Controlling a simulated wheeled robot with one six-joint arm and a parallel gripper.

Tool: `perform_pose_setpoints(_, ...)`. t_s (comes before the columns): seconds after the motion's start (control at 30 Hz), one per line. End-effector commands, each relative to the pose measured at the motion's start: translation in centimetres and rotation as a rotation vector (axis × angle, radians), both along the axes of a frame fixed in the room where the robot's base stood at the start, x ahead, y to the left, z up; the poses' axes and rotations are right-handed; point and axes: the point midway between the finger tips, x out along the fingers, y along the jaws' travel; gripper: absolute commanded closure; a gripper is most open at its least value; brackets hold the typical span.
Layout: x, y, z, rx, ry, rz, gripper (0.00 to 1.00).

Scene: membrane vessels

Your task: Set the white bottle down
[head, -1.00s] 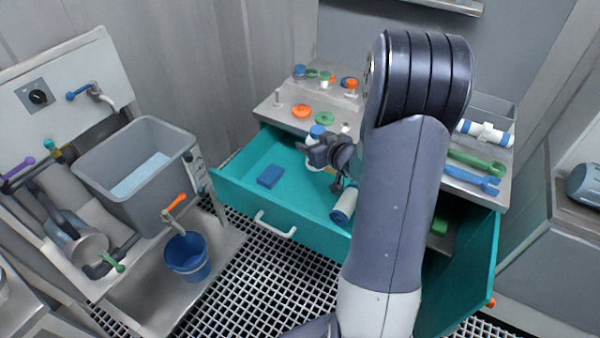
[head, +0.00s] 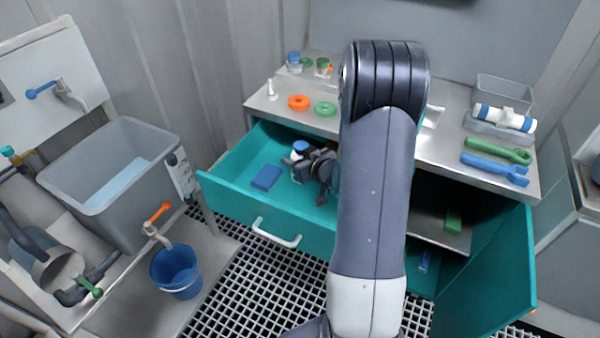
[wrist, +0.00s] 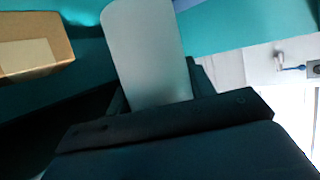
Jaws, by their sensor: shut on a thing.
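The white bottle with a blue cap (head: 299,156) is inside the open teal drawer (head: 235,195), near its back. It looks roughly upright in the head view. My gripper (head: 310,166) is shut on it from the right. In the wrist view, the bottle's plain white body (wrist: 148,50) rises between the dark jaws (wrist: 160,105). The bottle's base is hidden, so I cannot tell whether it touches the drawer floor.
A blue block (head: 267,177) lies in the drawer left of the bottle. Orange (head: 299,102) and green (head: 325,109) rings lie on the counter behind. Wrenches (head: 495,168) lie at right. A tan box (wrist: 35,45) shows in the wrist view. Drawer floor around the blue block is clear.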

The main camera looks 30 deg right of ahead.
Motion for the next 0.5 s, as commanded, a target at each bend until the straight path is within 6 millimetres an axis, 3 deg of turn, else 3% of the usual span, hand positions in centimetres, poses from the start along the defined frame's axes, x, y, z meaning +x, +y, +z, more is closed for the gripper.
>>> perform_pose_setpoints(0.33, 0.0, 0.0, -3.8, 0.001, 0.002, 0.001, 0.72)
perform_pose_setpoints(0.5, 0.0, 0.0, -4.2, -0.001, -0.001, -0.001, 0.72)
